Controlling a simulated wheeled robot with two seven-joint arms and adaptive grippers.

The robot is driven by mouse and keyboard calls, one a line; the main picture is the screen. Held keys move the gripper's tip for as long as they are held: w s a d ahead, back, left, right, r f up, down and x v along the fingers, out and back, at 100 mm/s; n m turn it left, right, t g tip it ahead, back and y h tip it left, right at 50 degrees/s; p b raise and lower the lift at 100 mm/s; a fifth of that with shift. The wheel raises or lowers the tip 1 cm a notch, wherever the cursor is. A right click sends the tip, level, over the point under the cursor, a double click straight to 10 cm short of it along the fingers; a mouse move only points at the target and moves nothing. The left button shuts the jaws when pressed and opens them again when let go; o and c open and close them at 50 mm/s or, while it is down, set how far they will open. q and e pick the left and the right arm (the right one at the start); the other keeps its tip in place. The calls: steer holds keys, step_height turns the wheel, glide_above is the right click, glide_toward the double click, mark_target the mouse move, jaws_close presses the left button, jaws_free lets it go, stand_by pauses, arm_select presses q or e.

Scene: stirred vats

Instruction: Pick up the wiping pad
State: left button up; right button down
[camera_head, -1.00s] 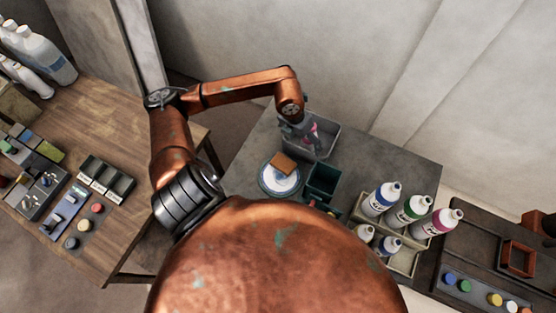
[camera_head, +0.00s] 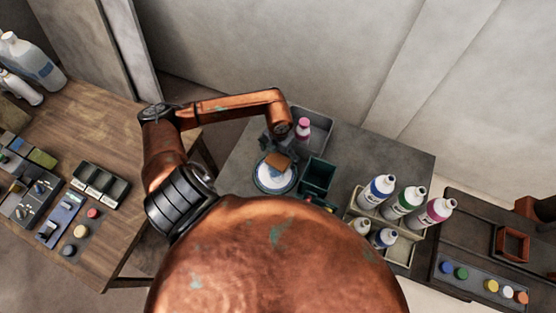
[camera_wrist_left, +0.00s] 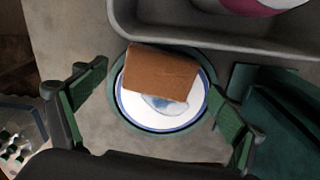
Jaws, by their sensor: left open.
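The wiping pad is a brown-orange block (camera_wrist_left: 162,73) lying on a white plate with a blue rim (camera_wrist_left: 160,122). In the head view the pad (camera_head: 278,162) is partly covered by my left gripper (camera_head: 272,146), which is above the plate (camera_head: 273,179). In the left wrist view my left gripper (camera_wrist_left: 155,103) is open, with one green-padded finger to each side of the plate and pad. Nothing is held between the fingers. My right gripper is not in view.
A dark green box (camera_head: 317,177) is close on the right. A crate of several bottles (camera_head: 399,247) stands farther right.

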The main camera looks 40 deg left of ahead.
mark_target(278, 161)
arm_select(q)
step_height(278, 161, down, 2)
steer(key=shift+f, duration=0.2)
steer(key=shift+c, duration=0.4)
steer(key=c, duration=1.1)
steer(key=shift+o, duration=0.2)
